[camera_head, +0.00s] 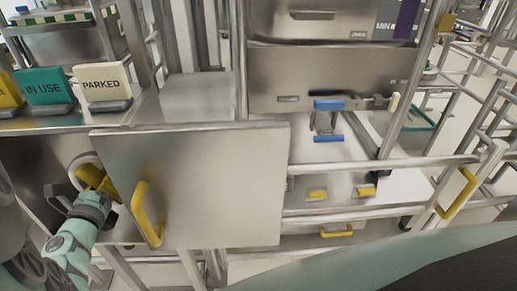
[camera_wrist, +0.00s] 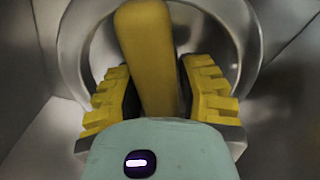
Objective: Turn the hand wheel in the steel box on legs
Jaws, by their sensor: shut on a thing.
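The hand wheel (camera_head: 74,164) is a pale grey ring inside the steel box (camera_head: 40,155) at the left of the head view. In the wrist view its rim (camera_wrist: 72,50) curves around a thick yellow bar (camera_wrist: 146,45). My gripper (camera_head: 97,180) reaches into the box from the front. Its yellow stepped fingers (camera_wrist: 157,72) stand on both sides of the yellow bar and are shut on it. The bar's lower end is hidden behind my gripper's body. The head view shows only part of the wheel.
The box's steel door (camera_head: 215,185), with a yellow handle (camera_head: 148,215), stands open just right of my arm. "IN USE" (camera_head: 45,87) and "PARKED" (camera_head: 103,82) signs stand on top. A railed steel frame (camera_head: 385,165) is to the right.

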